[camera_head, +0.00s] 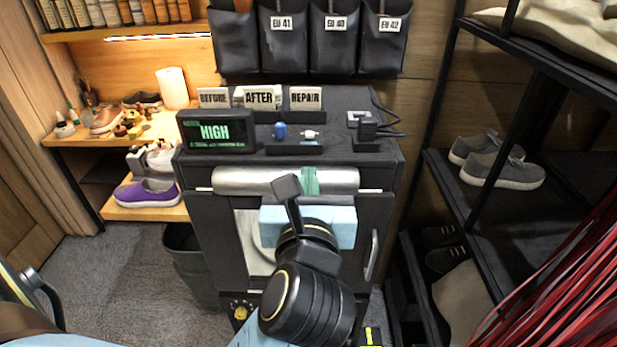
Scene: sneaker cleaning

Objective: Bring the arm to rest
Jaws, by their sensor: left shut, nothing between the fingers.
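My left gripper (287,187) shows at the centre, in front of the dark cabinet (205,225). Its dark fingers are shut and hold nothing. They point up and away, toward the silver roll on the cabinet front. The black arm behind the gripper reaches down to the bottom edge of the view. My right gripper is not in view.
The cabinet top holds a HIGH display (215,131) and several small items. A purple sneaker (148,193) sits on the left shelf, grey sneakers (502,168) on the right rack. A dark bin (190,262) stands left of the cabinet. Red strands (565,285) hang at lower right.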

